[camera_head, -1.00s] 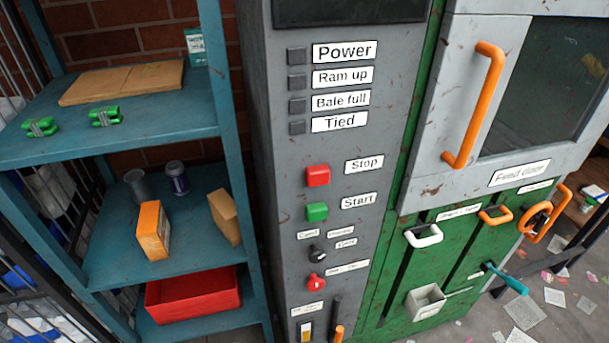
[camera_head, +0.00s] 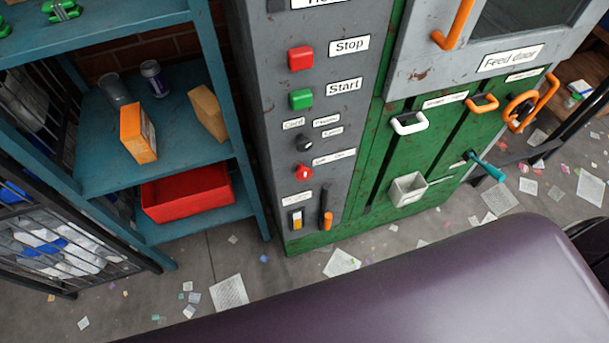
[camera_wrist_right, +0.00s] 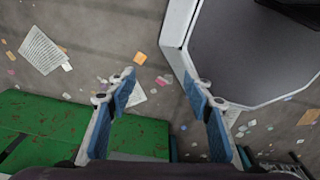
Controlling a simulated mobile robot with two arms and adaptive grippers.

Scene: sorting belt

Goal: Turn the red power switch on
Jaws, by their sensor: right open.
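The red power switch (camera_head: 303,171) is a small red knob low on the grey control panel (camera_head: 265,130), in the head view. Small labels sit beside it; their text is too small to read surely. My right gripper (camera_wrist_right: 160,84) is open and empty in the right wrist view, over the littered floor, with green machine metal (camera_wrist_right: 45,125) at the lower left. The switch does not show in that view. The right gripper's fingers do not show in the head view. My left gripper is in neither view.
Above the switch are a black knob (camera_head: 304,142), a green Start button (camera_head: 301,99) and a red Stop button (camera_head: 300,58). Below it are a yellow-and-white rocker (camera_head: 296,219) and an orange-tipped lever (camera_head: 327,220). A teal shelf (camera_head: 110,178) with a red bin (camera_head: 187,197) stands left.

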